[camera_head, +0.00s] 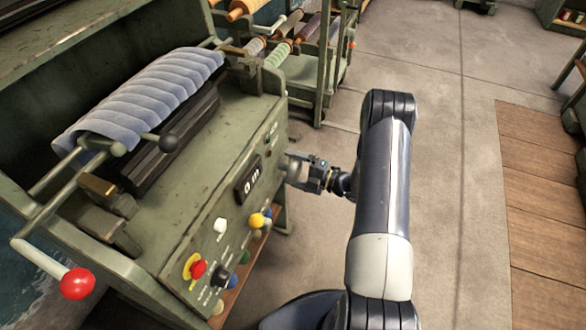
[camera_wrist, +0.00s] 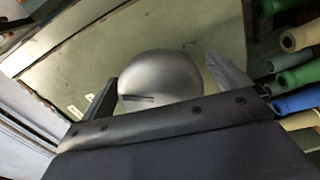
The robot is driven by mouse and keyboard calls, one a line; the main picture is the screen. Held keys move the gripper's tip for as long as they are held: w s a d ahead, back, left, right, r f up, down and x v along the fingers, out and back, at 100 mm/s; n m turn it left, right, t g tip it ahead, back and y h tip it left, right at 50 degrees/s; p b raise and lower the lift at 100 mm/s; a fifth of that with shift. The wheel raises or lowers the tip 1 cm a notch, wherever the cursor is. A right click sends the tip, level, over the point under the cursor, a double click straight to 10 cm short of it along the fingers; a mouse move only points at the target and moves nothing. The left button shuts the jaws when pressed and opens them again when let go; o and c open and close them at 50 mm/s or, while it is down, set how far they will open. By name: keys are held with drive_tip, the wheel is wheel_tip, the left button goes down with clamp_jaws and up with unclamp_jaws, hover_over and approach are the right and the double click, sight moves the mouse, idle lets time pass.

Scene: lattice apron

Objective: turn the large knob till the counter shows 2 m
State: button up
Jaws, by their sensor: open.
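The large knob (camera_wrist: 160,78) is a round metal dome with a dark slot mark, on the green machine panel. It sits between the two fingers of my gripper (camera_wrist: 170,88) in the wrist view, which look spread on either side of it. In the head view my gripper (camera_head: 300,171) is at the panel's right end and hides much of the knob. The counter (camera_head: 248,180) is a dark window on the panel and appears to read 0 m.
The panel has a white button (camera_head: 220,226), a yellow knob (camera_head: 257,220), a red button (camera_head: 198,269) and a black knob (camera_head: 225,276). A red-ball lever (camera_head: 77,283) sticks out at left. Quilted blue cloth (camera_head: 145,100) lies on the machine.

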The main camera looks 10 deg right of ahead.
drive_tip(key=v, duration=1)
drive_tip(key=shift+s+d, duration=0.2)
drive_tip(key=shift+d, duration=0.15)
drive_tip(key=x, duration=1.1)
